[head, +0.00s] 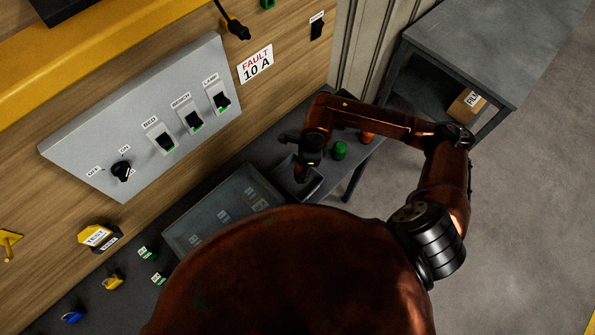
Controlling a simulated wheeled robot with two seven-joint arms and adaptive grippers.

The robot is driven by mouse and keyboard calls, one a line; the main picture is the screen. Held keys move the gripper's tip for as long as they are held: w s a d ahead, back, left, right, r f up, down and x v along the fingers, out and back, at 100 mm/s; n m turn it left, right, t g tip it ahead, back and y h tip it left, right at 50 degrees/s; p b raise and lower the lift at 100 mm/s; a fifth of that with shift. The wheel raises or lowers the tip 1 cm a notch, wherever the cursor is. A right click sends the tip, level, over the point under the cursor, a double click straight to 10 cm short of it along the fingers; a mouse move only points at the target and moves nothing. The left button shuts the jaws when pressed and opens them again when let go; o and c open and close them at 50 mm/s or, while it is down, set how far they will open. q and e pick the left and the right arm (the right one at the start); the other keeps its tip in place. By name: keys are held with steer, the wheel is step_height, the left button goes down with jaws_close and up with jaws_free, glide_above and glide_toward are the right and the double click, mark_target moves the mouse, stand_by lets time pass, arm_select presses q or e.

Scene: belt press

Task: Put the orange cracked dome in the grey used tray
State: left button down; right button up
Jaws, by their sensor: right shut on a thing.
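My right gripper (300,162) is shut at the end of the right arm, low over the small grey tray (313,187) on the bench. A small dark orange-red thing (301,174) shows at its fingertips, which I take to be the orange dome. It is in shadow and I cannot see a crack, or whether it touches the tray floor. Another orange thing (367,138) stands on the bench to the right, partly hidden by my right forearm. My left gripper is not in view.
A green dome (340,150) stands right of the small tray. A larger labelled tray (182,236) lies to its left. A grey switch panel (75,153) is on the wooden wall. Small green, yellow and blue parts lie at lower left. A grey table (490,45) stands at upper right.

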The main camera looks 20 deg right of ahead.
mark_target(297, 169)
steer(key=shift+w+a+f, duration=0.25)
steer(key=shift+w+f, duration=0.2)
steer(key=shift+f, duration=0.15)
steer(key=shift+w+a+f, duration=0.25)
steer(key=shift+w+f, duration=0.2)
steer(key=shift+f, duration=0.15)
step_height(297, 169, down, 3)
steer(key=shift+r+p, duration=0.1)
steer(key=shift+p, duration=0.6)
steer(key=shift+d, duration=0.1)
steer(key=shift+f, duration=0.3)
steer(key=o, duration=1.1)
steer(key=shift+r, duration=0.1)
steer(key=shift+o, duration=0.2)
steer(key=shift+r, duration=0.1)
